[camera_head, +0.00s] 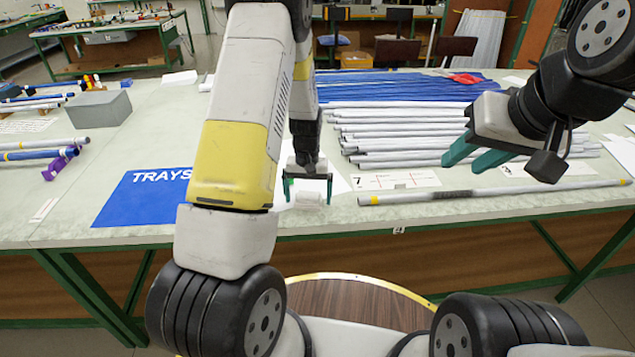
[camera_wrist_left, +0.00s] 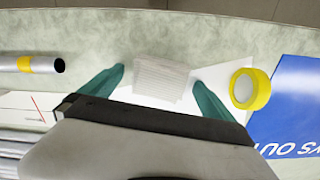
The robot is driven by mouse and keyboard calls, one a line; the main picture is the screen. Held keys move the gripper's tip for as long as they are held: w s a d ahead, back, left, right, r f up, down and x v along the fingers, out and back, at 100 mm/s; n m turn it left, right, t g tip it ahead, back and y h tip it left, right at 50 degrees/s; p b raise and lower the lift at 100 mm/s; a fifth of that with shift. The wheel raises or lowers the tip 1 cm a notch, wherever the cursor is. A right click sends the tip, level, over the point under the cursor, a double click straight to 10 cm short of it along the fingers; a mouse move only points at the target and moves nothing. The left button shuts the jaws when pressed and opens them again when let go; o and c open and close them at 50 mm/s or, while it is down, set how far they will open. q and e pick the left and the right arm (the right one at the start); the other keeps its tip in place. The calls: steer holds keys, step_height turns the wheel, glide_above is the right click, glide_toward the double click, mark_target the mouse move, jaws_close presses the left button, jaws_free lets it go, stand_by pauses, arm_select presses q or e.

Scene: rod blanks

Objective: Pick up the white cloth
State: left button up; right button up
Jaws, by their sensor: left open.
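The white cloth (camera_wrist_left: 160,80) is a small ribbed, folded piece on the pale bench top in the left wrist view. It also shows in the head view (camera_head: 310,198), small and partly hidden. My left gripper (camera_head: 308,199) is open and points down over the cloth. In the left wrist view its two green fingers (camera_wrist_left: 158,76) stand on either side of the cloth, and I cannot tell whether they touch it. My right gripper (camera_head: 463,166) is open and empty, raised above the rods at the right.
A yellow-rimmed round item (camera_wrist_left: 249,88) lies close beside the left gripper, by a blue TRAYS sheet (camera_head: 143,198). A grey rod (camera_head: 490,195) with yellow bands lies along the front at right. Grey rods (camera_head: 390,134) and blue rods (camera_head: 400,86) lie behind.

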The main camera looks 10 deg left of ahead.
mark_target(308, 196)
arm_select(q)
steer(key=c, duration=1.3)
steer(key=shift+c, duration=0.3)
steer(key=shift+r, duration=0.15)
steer(key=shift+r, duration=0.65)
step_height(308, 196, up, 2)
steer(key=shift+r, duration=0.15)
steer(key=s+d+r, duration=0.1)
steer(key=s, duration=1.5)
steer(key=shift+d, duration=0.15)
